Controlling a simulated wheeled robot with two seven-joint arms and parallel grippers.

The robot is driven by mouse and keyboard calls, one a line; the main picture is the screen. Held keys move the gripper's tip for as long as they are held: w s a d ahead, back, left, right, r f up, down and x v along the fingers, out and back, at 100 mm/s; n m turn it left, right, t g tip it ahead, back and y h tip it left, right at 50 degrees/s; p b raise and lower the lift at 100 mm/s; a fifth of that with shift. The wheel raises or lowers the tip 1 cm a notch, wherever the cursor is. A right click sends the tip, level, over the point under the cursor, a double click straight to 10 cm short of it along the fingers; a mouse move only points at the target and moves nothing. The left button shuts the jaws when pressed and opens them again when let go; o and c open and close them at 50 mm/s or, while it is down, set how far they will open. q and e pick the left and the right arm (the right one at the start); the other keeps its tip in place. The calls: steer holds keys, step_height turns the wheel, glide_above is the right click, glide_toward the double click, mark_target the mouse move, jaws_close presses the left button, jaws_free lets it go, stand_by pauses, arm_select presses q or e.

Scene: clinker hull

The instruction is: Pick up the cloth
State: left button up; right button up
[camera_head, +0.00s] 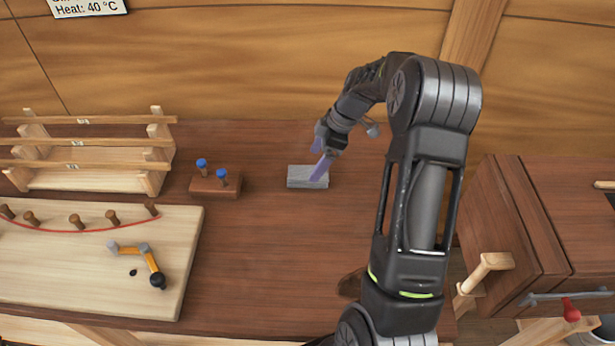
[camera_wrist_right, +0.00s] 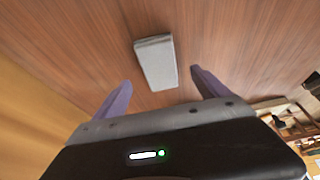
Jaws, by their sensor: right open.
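The cloth (camera_head: 298,178), a grey folded rectangle, lies flat on the brown table. My right gripper (camera_head: 319,170) is over the right part of the cloth in the head view, fingers pointing down. In the right wrist view, the cloth (camera_wrist_right: 156,62) lies beyond the open purple fingers of my right gripper (camera_wrist_right: 163,88), roughly in line with the gap between them. Nothing is between the fingers. I cannot tell the exact height of the fingertips above the cloth. My left gripper is not in view.
A small wooden block (camera_head: 216,187) with two blue-topped pegs stands left of the cloth. A wooden rack (camera_head: 90,181) and a pale board (camera_head: 60,270) with pegs and an orange-grey tool fill the left side. A wooden chest (camera_head: 560,215) stands at right. Table around the cloth is clear.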

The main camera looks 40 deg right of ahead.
mark_target(309, 173)
steer(key=x, duration=0.5)
steer(key=shift+f, duration=0.15)
steer(key=shift+c, duration=0.2)
stand_by(0.5)
steer(key=c, duration=1.4)
steer(key=shift+r, duration=0.6)
step_height(309, 173, up, 9)
steer(key=shift+p, duration=1)
